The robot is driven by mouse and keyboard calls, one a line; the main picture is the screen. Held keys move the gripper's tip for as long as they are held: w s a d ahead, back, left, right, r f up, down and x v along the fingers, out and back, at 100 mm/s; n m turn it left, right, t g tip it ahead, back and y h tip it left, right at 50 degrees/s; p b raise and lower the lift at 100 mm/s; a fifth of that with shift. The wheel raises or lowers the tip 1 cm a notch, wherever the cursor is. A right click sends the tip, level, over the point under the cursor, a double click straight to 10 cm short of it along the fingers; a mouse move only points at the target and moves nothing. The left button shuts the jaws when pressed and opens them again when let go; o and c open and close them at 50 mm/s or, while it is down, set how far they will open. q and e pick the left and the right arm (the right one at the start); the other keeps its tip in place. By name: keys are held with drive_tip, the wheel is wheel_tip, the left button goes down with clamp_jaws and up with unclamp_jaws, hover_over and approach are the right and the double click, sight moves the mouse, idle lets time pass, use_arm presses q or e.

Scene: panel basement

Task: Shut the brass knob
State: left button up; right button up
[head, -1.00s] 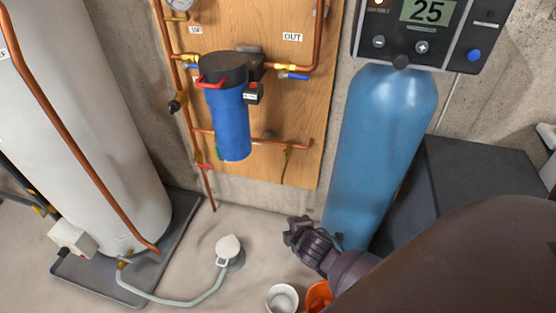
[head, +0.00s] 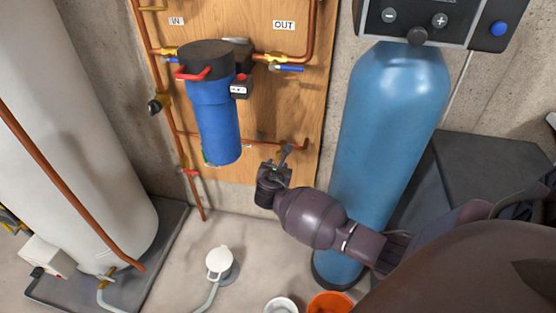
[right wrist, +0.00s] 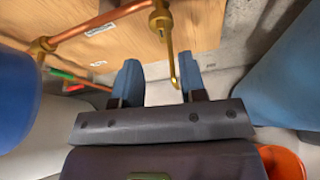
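The brass knob (head: 286,152) is a small tap fitting on the copper pipe at the lower right of the wooden board. In the head view my right gripper (head: 274,168) is just below it and partly hides it. In the right wrist view the brass knob (right wrist: 161,22) has a thin brass stem hanging down, its tip near the right finger. My right gripper (right wrist: 160,72) is open, with its two blue-grey fingers apart. I cannot tell whether a finger touches the stem. My left gripper is not in view.
A blue filter housing (head: 215,115) hangs left of the knob. A blue tank (head: 390,130) stands close on the right. A white bucket (head: 281,305) and an orange bucket (head: 330,303) stand on the floor below. The copper pipe (head: 262,143) runs along the board.

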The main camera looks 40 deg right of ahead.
sight(280, 158)
drive_tip(key=b+x, duration=0.1)
drive_tip(key=x, duration=0.2)
drive_tip(key=f+b+x, duration=0.1)
drive_tip(key=x, duration=0.3)
drive_tip(key=shift+s+a, duration=0.15)
drive_tip(key=shift+w+d+r+b, duration=0.15)
drive_tip(key=shift+w+d+b, duration=0.25)
drive_tip(key=shift+w+d, duration=0.15)
drive_tip(key=shift+a, duration=0.1)
clamp_jaws()
